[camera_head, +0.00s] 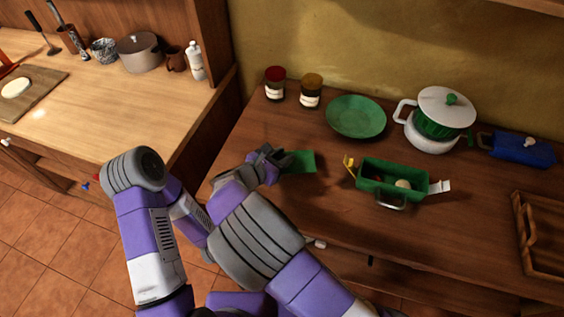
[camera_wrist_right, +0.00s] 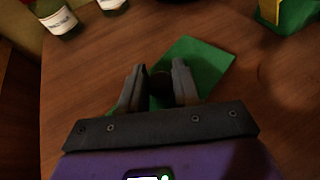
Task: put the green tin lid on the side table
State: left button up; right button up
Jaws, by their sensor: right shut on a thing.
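The green tin lid (camera_head: 301,162) is a flat green rectangle over the dark wooden tabletop (camera_head: 330,225), left of the open green tin (camera_head: 390,185). My right gripper (camera_head: 272,162) is at the lid's left end. In the right wrist view, the gripper (camera_wrist_right: 158,85) is shut on a dark knob on the lid (camera_wrist_right: 205,65). The fingers hide part of the lid. I cannot tell whether the lid touches the tabletop. My left gripper does not show; only parts of my arm links show at the left.
Two jars (camera_head: 311,90), a green plate (camera_head: 356,116), a white-and-green pot (camera_head: 440,115) and a blue tin (camera_head: 518,148) stand along the back. A wooden tray (camera_head: 535,250) is at right. A lighter counter (camera_head: 85,100) stands left, beyond a wooden side panel. The table's front middle is clear.

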jog(key=shift+f, duration=1.1)
jog(key=shift+f+b, duration=0.2)
jog(key=shift+b, duration=0.1)
jog(key=o, duration=1.1)
